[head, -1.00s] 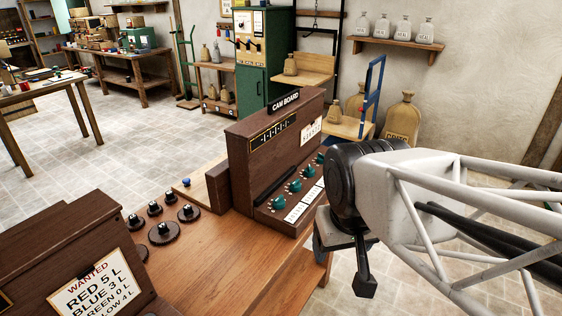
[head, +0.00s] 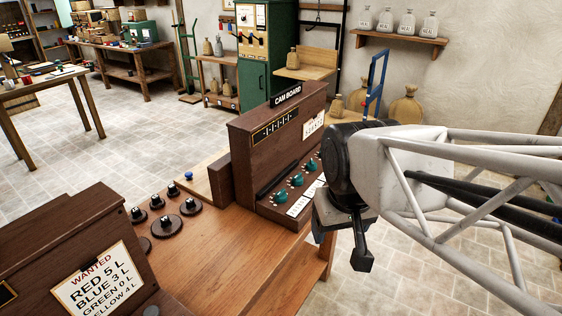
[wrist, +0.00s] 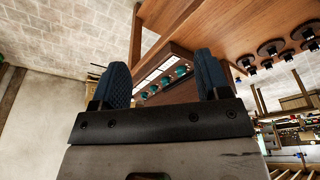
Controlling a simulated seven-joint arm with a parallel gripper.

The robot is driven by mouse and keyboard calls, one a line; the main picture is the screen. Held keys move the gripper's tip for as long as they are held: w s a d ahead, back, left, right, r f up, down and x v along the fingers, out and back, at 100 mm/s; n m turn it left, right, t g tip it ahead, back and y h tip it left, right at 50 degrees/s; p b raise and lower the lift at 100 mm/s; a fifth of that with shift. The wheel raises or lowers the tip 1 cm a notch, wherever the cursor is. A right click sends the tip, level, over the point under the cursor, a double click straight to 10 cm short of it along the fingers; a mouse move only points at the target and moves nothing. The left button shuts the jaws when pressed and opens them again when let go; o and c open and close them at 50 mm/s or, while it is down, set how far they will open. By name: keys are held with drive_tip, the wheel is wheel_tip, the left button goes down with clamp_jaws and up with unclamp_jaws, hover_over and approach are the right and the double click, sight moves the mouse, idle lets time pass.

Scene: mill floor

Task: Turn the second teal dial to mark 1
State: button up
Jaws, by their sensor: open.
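The cam board (head: 250,150) is a dark wooden console standing on the bench. A row of teal dials runs along its sloped front. In the head view three show: a near one (head: 280,196), a middle one (head: 296,180) and a far one (head: 312,166); any beyond are hidden behind my arm. Their pointer marks are too small to read. My gripper (head: 340,235) hangs to the right of the board, apart from it. In the wrist view its two blue fingers (wrist: 164,82) are spread and empty, with the teal dials (wrist: 168,82) showing beyond, between them.
Several black knobs (head: 167,225) stand on the bench top (head: 225,245) left of the board. A dark panel with a WANTED card (head: 98,282) is at the near left. A blue hand truck (head: 374,85) and sacks (head: 405,108) stand behind my arm. The middle bench top is clear.

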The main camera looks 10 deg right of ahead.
drive_tip(key=w+n, duration=0.1)
drive_tip(key=w, duration=0.9)
drive_tip(key=n+g, duration=0.3)
hover_over(298, 175)
drive_tip(key=f, duration=1.2)
drive_tip(key=shift+s+a+f, duration=0.1)
drive_tip(key=shift+s+f, duration=0.25)
drive_tip(key=shift+f, duration=0.05)
drive_tip(key=shift+w+f+n, duration=0.25)
drive_tip(key=shift+w+n, duration=0.05)
drive_tip(key=shift+f, duration=0.1)
drive_tip(key=shift+f, duration=3.85)
drive_tip(key=c, duration=0.9)
drive_tip(key=shift+c, duration=0.2)
